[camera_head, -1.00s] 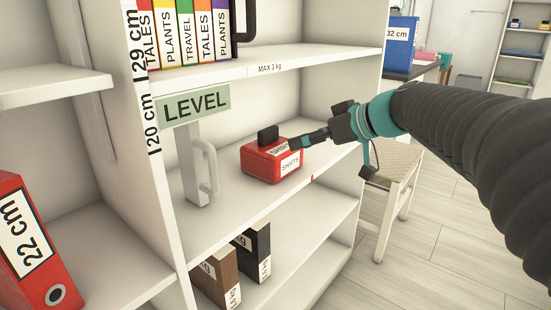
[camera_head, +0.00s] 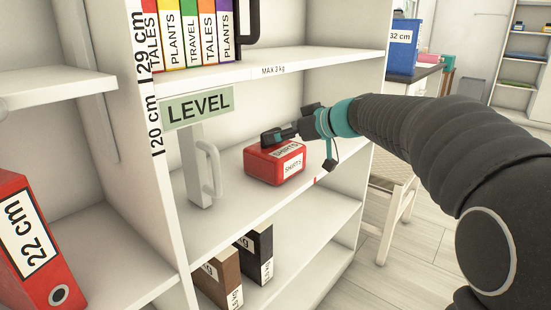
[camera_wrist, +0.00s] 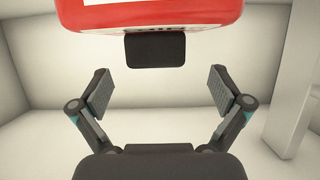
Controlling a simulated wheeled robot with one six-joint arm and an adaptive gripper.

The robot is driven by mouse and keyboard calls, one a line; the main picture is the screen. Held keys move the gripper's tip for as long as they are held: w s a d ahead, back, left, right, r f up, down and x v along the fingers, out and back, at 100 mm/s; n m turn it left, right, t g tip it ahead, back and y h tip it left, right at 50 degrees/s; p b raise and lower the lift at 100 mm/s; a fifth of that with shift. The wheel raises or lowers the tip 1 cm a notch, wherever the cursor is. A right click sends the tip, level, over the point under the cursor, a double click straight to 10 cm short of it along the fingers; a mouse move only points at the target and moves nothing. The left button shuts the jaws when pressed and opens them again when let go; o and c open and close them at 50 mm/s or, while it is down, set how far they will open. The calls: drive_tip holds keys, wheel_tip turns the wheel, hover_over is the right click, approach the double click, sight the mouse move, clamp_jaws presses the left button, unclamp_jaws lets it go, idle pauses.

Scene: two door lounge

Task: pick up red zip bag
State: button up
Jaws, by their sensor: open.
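The red zip bag (camera_head: 262,172), a boxy red case with white labels reading SHIRTS, sits on the middle shelf. My gripper (camera_head: 282,134) is over the bag's top, coming from the right, and partly hides the black tab there. In the wrist view the bag (camera_wrist: 100,17) fills the top of the picture, and its black tab (camera_wrist: 155,50) sticks out toward my gripper (camera_wrist: 160,86). The two fingers stand wide open, left and right of the tab's line, with nothing between them. The tab appears just ahead of the fingertips.
A grey handled object (camera_head: 195,170) stands left of the bag beneath a LEVEL sign (camera_head: 197,107). The upper shelf (camera_head: 315,60) with books runs above my gripper. Dark and brown binders (camera_head: 255,255) stand below. A stool (camera_head: 397,205) is at the right.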

sight(271, 130)
drive_tip(key=shift+x, duration=2.35)
drive_tip(key=shift+w+d, duration=0.15)
drive_tip(key=c, duration=1.9)
drive_tip(key=shift+r, duration=0.1)
